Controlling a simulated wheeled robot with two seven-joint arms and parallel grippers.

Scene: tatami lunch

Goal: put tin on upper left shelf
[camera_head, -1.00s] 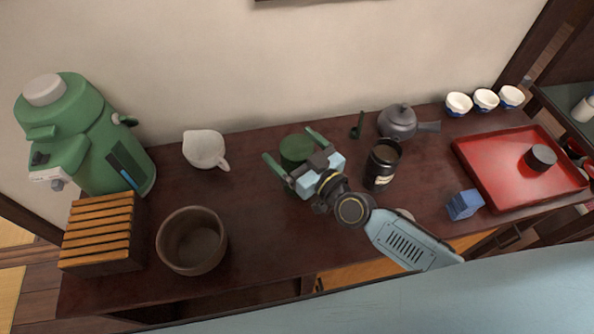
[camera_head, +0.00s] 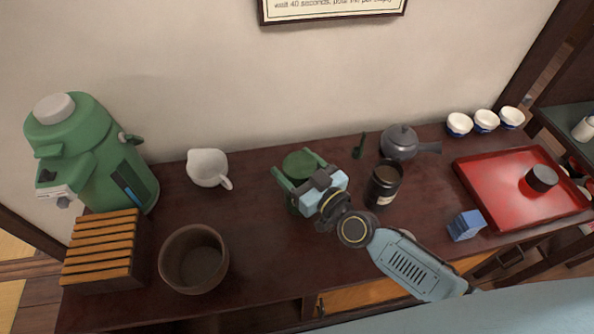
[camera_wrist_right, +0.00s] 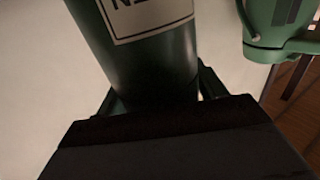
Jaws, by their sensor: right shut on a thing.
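A dark green tin (camera_head: 298,163) stands near the middle of the wooden counter, toward the wall. My right gripper (camera_head: 299,170) is shut on it, with one green finger on each side. In the right wrist view the tin (camera_wrist_right: 152,62) fills the middle, with part of a white label showing at the top edge. The gripper hides the tin's lower front in the head view, and I cannot tell whether its base touches the counter. My left gripper is not in view.
A white pitcher (camera_head: 207,167), brown bowl (camera_head: 194,284) and green dispenser (camera_head: 82,140) are left. A red tray (camera_head: 500,198) lies right. Dark shelving (camera_head: 568,124) shows at the right edge.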

